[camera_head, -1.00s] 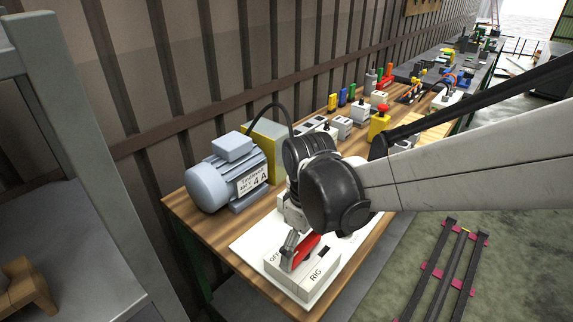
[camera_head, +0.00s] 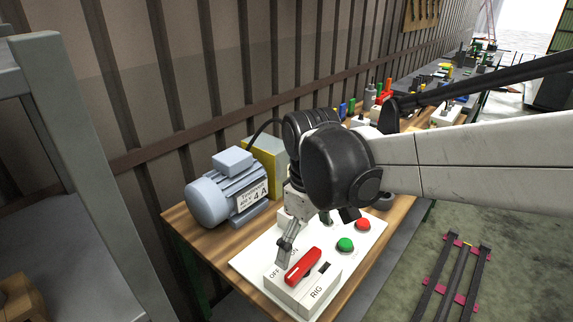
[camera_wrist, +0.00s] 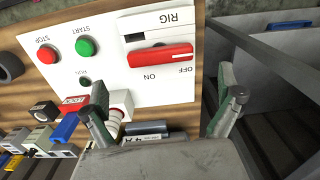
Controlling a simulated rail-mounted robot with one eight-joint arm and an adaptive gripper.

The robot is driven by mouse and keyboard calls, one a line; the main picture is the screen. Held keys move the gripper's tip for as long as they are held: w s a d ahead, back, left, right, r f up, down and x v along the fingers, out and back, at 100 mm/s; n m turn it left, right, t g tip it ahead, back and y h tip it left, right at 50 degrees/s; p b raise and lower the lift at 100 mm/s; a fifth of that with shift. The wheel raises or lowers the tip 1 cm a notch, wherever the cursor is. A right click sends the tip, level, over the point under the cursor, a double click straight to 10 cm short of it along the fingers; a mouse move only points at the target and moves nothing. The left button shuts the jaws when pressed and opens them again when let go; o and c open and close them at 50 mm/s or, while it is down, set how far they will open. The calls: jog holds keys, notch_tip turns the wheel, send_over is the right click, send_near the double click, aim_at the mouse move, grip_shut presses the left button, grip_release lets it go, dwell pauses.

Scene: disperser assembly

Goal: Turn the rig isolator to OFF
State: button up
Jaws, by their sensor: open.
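The rig isolator is a white box (camera_head: 316,290) marked RIG, with a red handle (camera_head: 303,267) and OFF and ON labels. In the wrist view the red handle (camera_wrist: 160,56) lies lengthwise across the box, its right end near OFF; I cannot tell which setting it is in. My gripper (camera_head: 285,254) is just behind the handle, over the label side, and looks apart from it. In the wrist view my gripper (camera_wrist: 162,80) has its fingers wide apart with nothing between them, the handle lying beyond the tips. One finger is largely hidden in the head view.
A green START button (camera_head: 345,244) and red STOP button (camera_head: 362,224) sit on the same white panel (camera_head: 366,250). A grey-blue motor (camera_head: 228,190) stands to the left. Several small parts crowd the bench farther back. A grey shelf frame (camera_head: 70,150) is at the far left.

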aim_at(305, 262)
jog(key=shift+r, duration=2.4)
jog(key=s+d+m+t, duration=0.3)
jog(key=d+m, duration=0.1)
jog(key=d, duration=0.2)
jog(key=s+d+f+m+t, duration=0.1)
jog(key=s+d+m+t, duration=0.3)
jog(key=d+m, duration=0.1)
jog(key=shift+d+f, duration=0.3)
jog(key=shift+d, duration=0.5)
